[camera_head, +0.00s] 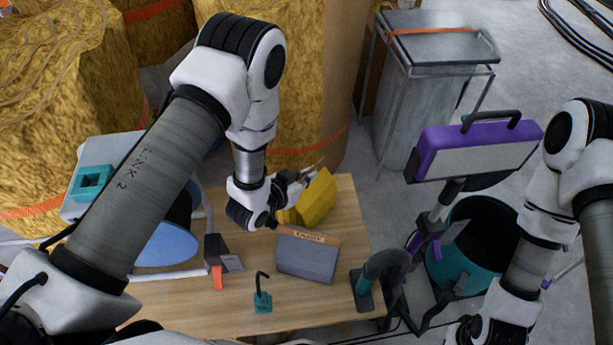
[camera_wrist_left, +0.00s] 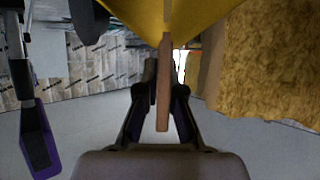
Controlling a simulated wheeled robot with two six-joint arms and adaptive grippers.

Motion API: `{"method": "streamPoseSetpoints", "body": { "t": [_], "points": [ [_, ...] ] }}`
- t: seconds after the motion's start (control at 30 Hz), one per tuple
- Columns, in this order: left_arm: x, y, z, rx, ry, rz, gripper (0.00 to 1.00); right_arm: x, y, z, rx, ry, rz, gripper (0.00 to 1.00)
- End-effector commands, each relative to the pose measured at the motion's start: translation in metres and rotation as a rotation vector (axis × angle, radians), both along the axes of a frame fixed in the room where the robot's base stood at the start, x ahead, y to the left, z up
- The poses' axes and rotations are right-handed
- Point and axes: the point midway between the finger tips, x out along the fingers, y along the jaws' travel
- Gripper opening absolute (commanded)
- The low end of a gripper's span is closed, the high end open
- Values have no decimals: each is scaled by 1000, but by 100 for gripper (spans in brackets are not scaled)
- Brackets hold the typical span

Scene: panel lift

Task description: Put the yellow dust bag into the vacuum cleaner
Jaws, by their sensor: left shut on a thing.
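The yellow dust bag (camera_head: 318,202) is at my left gripper (camera_head: 303,180), over the back right of the wooden table. In the left wrist view the gripper (camera_wrist_left: 163,75) is shut on the bag's brown strip, with yellow bag material (camera_wrist_left: 200,18) beyond it. I cannot tell whether the bag touches the table. The vacuum cleaner's teal drum (camera_head: 457,279) stands right of the table, with a dark open top. A purple lid-like part (camera_head: 437,160) with a grey panel and black handle is above and behind it. My right arm is at the right; its gripper does not show.
A black hose nozzle (camera_head: 372,280) stands at the right edge.

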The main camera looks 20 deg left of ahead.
Motion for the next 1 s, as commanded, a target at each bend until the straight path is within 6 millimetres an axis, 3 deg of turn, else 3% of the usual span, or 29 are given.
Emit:
{"method": "streamPoseSetpoints", "body": {
  "t": [0.37,0.47,0.5,0.83,1.0],
  "points": [
    [0,0,-9,0,-1,1,0,0,0,-3,0,0,0,0],
    [0,0,-9,0,-1,0,30,0,0,-2,0,0,0,0],
    [0,0,-9,0,-1,0,31,0,0,-2,0,0,0,0],
    [0,0,-3,0,-1,0,31,0,0,3,0,0,0,0],
    [-24,10,6,1,2,2,31,0,0,-3,0,0,0,0]
  ]
}}
